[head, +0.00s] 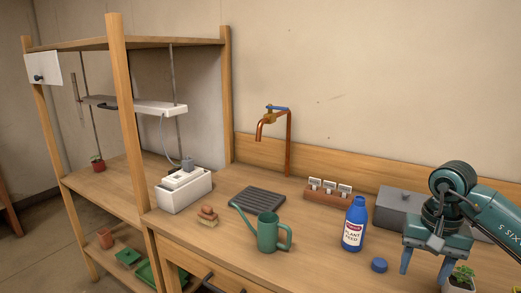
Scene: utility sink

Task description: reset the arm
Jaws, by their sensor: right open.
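My right arm comes in from the right edge. My right gripper (426,266) hangs at the lower right with its two blue fingers pointing down. The fingers are spread apart with nothing seen between them, so it is open. A small potted plant (462,278) is beside the right-hand finger; whether they touch I cannot tell. My left gripper is not in view.
A blue plant feed bottle (354,225), its blue cap (379,265) and a green watering can (268,234) stand left of my gripper. A grey box (398,207) is behind it. A copper tap (272,122) rises at the back. Wooden shelving (118,100) stands left.

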